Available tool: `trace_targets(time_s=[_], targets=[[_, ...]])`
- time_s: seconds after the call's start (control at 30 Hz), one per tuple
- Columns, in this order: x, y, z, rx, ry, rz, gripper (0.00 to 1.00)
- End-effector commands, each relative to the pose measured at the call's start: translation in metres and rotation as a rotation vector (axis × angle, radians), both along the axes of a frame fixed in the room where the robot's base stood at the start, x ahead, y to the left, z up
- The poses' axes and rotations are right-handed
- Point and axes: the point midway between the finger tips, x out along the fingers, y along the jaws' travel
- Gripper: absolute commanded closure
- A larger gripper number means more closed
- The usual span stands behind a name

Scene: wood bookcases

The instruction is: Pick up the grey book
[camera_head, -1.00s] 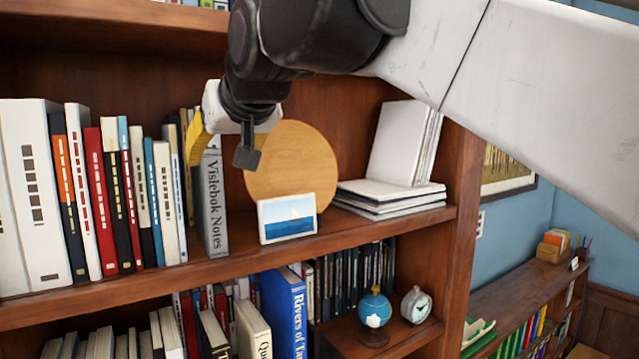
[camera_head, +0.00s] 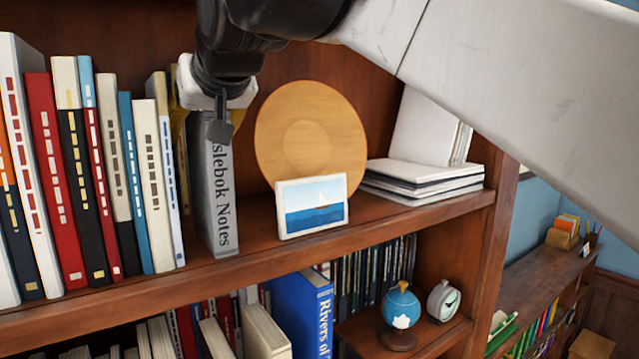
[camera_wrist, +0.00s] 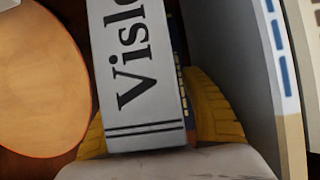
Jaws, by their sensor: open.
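The grey book (camera_head: 218,205), with "Vislebok Notes" on its spine, stands upright on the upper shelf at the right end of a row of books. My gripper (camera_head: 201,124) is at its top, covering part of the title. In the wrist view the book (camera_wrist: 140,75) lies between the two yellow fingers of my gripper (camera_wrist: 155,120), one on each side. The fingers are open; I cannot tell whether either touches the book.
A row of books (camera_head: 115,185) stands close on the left. White books (camera_head: 425,178) lie farther right on the shelf (camera_head: 330,238).

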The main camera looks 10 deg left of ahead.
Motion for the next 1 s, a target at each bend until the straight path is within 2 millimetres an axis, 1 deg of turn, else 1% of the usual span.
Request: trace_targets(time_s=[0.03,0.17,0.2,0.27,0.3,0.33,0.37,1.0], targets=[[0.0004,-0.0001,-0.0044,-0.005,0.005,-0.001,0.44],[0.0005,-0.0002,-0.0038,-0.005,0.005,-0.001,0.44],[0.0006,-0.0002,-0.0036,-0.005,0.005,-0.001,0.55],[0.0006,-0.0002,-0.0034,-0.005,0.005,-0.001,0.73],[0.0006,-0.0001,-0.0033,-0.005,0.005,-0.001,0.85],[0.0006,-0.0001,-0.0033,-0.004,0.004,-0.001,0.95],[0.0006,-0.0001,-0.0032,-0.004,0.004,-0.001,1.00],[0.0010,-0.0006,-0.0021,-0.007,0.006,-0.002,1.00]])
